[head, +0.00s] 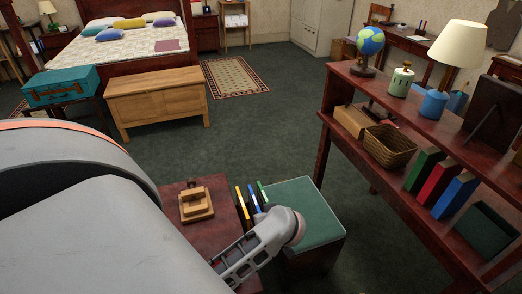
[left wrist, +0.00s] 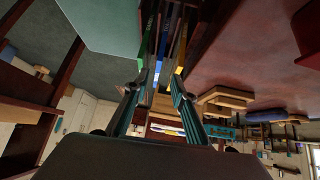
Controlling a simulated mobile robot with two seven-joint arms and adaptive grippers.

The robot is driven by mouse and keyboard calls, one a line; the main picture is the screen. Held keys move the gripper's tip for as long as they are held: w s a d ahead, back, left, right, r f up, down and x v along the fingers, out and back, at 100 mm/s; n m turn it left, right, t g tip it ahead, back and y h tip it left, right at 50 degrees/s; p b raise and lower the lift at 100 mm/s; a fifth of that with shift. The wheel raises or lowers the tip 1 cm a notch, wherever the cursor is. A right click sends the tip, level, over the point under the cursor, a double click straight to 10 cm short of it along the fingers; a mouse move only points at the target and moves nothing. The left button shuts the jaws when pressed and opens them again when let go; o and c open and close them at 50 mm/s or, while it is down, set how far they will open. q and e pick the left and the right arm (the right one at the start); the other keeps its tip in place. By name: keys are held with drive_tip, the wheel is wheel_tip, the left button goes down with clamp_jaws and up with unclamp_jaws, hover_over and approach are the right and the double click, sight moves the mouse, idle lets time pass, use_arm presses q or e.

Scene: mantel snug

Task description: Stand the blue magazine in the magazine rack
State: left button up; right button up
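The blue magazine (head: 254,198) stands on edge between a yellow magazine (head: 242,202) and a green magazine (head: 262,191), in the gap between a red-brown side table and a green-topped stool. In the left wrist view, dark slats of what looks like the magazine rack (left wrist: 184,38) show around them; most of the rack is hidden. My left gripper (left wrist: 160,76) has its two teal fingers apart, pointing at the magazines. A blue strip shows between the fingertips; I cannot tell whether they touch it. In the head view my own arm hides these fingers. My right gripper is in neither view.
The side table (head: 209,235) carries a stacked wooden object (head: 196,203). The green-topped stool (head: 305,205) is close on the right. A shelf unit (head: 395,112) with books, basket and lamp stands farther right. Open carpet (head: 250,130) lies beyond, before a wooden chest (head: 155,98).

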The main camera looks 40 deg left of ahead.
use_arm(q)
drive_tip(key=a+r+t+y+p, duration=0.1)
drive_tip(key=a+r+t+y, duration=0.2)
drive_tip(key=r, duration=0.5)
drive_tip(key=a+r+t+y, duration=0.1)
drive_tip(key=r+t+y, duration=0.25)
drive_tip(key=r, duration=0.45)
drive_tip(key=w+d+r+m+t+h, duration=0.2)
drive_tip(key=d+r+m+t+h, duration=0.2)
drive_tip(key=d+m+t+h, duration=0.45)
drive_tip(key=s+d+f+m+g+h, duration=0.2)
drive_tip(key=s+d+f+m+h, duration=0.2)
drive_tip(key=d+f+m+h, duration=0.6)
drive_tip(key=s+d+f+n+g+y, duration=0.2)
drive_tip(key=s+f+g, duration=0.4)
drive_tip(key=s+f, duration=0.4)
wheel_tip(320, 180, down, 6)
drive_tip(key=shift+s+d+g+y, duration=0.15)
drive_tip(key=shift+d+g+y, duration=0.2)
drive_tip(key=shift+d, duration=0.35)
